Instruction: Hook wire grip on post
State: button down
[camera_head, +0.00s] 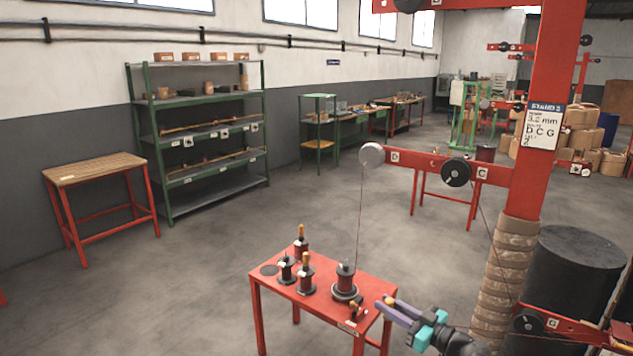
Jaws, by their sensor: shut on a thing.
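My gripper (385,304), with purple fingers and teal parts, is just off the right edge of the red table (262,283). It is shut on a small orange-yellow piece (390,299), mostly hidden by the fingers; I cannot tell whether this is the wire grip. A small dark fitting with an orange part (356,309) is at the table's front right corner, left of my gripper. A thin wire (360,215) runs from the grey pulley (372,154) down towards the dark spool (345,281); its lower end is unclear. Which part is the post is unclear.
Several dark spools or fixtures with orange tops (305,275) stand on the red table. A red stand (548,80) with a wrapped column (507,262) and a black drum (575,270) stands at right. Open floor (210,260) lies left of the table.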

jog(key=s+a+n+g+y, duration=0.1)
jog(key=s, duration=0.1)
jog(key=s+a+n+g+y, duration=0.1)
jog(key=s+a, duration=0.1)
jog(key=shift+s+a+g, duration=0.1)
jog(key=shift+g, duration=0.2)
dwell(0.4)
